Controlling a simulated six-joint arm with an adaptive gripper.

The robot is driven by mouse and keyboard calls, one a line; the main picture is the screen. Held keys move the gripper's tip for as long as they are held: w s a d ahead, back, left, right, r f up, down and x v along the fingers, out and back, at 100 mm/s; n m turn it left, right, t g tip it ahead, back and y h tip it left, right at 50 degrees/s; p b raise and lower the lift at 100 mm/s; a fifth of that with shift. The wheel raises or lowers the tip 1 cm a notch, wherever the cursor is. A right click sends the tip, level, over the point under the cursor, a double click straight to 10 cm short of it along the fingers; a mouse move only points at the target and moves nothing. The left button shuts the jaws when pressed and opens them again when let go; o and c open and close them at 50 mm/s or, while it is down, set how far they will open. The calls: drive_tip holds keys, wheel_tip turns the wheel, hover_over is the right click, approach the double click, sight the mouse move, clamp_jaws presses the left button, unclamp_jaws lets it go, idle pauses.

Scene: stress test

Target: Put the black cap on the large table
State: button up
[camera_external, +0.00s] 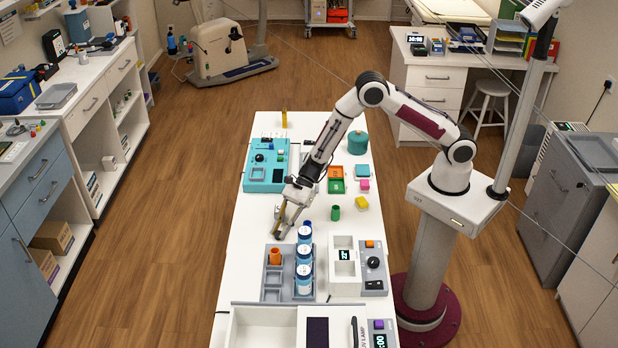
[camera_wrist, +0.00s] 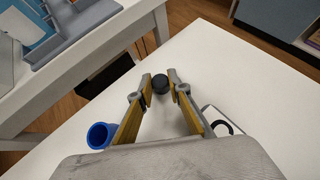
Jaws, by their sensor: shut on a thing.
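My gripper (camera_wrist: 160,80) is shut on a small round black cap (camera_wrist: 161,87), which sits between the two fingertips in the wrist view. In the external view my gripper (camera_external: 280,221) points down at the left-middle part of the large white table (camera_external: 248,226), beside the grey rack. The cap is too small or hidden to make out there. In the wrist view the cap shows against the white tabletop (camera_wrist: 230,80); I cannot tell whether it touches the surface.
A teal panel (camera_external: 259,186) lies farther back. A blue round object (camera_wrist: 100,135) shows near the left finger. The table's left strip is clear.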

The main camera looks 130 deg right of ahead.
drive_tip(key=shift+f, duration=0.1)
drive_tip(key=o, duration=0.5)
drive_tip(key=shift+v, duration=6.05)
